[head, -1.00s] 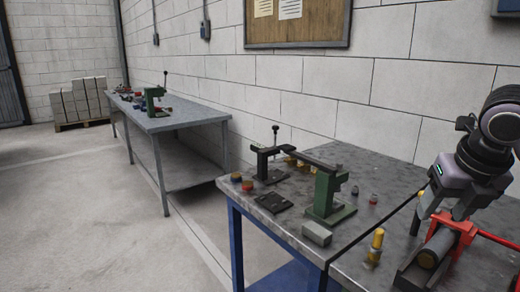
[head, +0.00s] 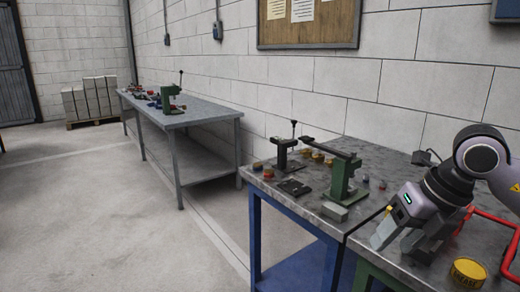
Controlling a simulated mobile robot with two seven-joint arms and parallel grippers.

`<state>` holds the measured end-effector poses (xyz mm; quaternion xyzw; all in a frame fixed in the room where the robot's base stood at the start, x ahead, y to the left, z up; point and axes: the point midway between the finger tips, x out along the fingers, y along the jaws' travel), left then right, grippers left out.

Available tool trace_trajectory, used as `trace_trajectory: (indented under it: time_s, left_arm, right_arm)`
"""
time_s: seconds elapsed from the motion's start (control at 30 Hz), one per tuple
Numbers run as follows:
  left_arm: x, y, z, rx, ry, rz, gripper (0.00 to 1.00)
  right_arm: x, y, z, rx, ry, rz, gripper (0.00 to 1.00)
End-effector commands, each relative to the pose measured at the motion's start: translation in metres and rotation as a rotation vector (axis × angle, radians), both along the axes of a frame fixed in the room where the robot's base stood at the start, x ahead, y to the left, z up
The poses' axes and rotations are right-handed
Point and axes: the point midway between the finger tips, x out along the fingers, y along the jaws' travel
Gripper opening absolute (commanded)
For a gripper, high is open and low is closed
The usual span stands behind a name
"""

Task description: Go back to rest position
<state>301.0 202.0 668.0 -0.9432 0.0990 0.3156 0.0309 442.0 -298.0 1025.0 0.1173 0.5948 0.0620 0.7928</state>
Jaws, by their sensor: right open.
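My right gripper (head: 399,240) reaches in from the right, over the near workbench (head: 385,160). Its two grey fingers point down and stand apart, with nothing seen between them. I cannot tell whether the fingertips touch the bench top. The arm behind it bends up to a rounded joint at the right edge. My left gripper is out of view.
A green press (head: 343,182), a black stand (head: 283,152) and small red and yellow items sit left of my gripper. A yellow tin (head: 467,271) and red tubing (head: 492,221) are at right. A second bench (head: 200,112) stands farther back. Floor at left is clear.

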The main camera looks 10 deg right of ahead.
Motion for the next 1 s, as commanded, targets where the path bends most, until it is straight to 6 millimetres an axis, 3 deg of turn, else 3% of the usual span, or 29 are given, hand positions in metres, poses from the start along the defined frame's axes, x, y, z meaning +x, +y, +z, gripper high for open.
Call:
trace_trajectory:
  time_s: [0.03, 0.13, 0.3, 0.4, 0.5, 0.63, 0.77, 0.87, 1.0]
  left_arm:
    - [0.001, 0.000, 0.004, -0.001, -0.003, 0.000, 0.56]
    - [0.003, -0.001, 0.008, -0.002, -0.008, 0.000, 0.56]
    - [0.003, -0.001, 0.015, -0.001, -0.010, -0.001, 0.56]
    - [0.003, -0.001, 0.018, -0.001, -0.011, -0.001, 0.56]
    - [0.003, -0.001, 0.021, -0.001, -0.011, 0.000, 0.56]
    - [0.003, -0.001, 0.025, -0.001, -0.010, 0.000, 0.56]
    - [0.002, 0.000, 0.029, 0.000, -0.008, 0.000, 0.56]
    - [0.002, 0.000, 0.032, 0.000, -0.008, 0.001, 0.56]
    - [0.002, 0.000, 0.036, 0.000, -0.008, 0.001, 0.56]
  right_arm:
    - [-0.003, 0.025, -0.012, 0.092, 0.027, 0.067, 0.56]
    - [-0.013, 0.075, -0.026, 0.305, 0.065, 0.185, 0.56]
    - [-0.035, 0.151, -0.028, 0.742, 0.120, 0.286, 0.56]
    - [-0.043, 0.181, -0.019, 1.010, 0.141, 0.265, 0.56]
    - [-0.043, 0.197, -0.008, 1.270, 0.156, 0.182, 0.56]
    - [-0.032, 0.200, -0.003, 1.572, 0.164, -0.021, 0.56]
    - [-0.014, 0.184, -0.017, 1.811, 0.170, -0.325, 0.56]
    - [-0.003, 0.165, -0.045, 1.934, 0.177, -0.616, 0.56]
    - [-0.004, 0.134, -0.110, 1.998, 0.205, -1.085, 0.56]
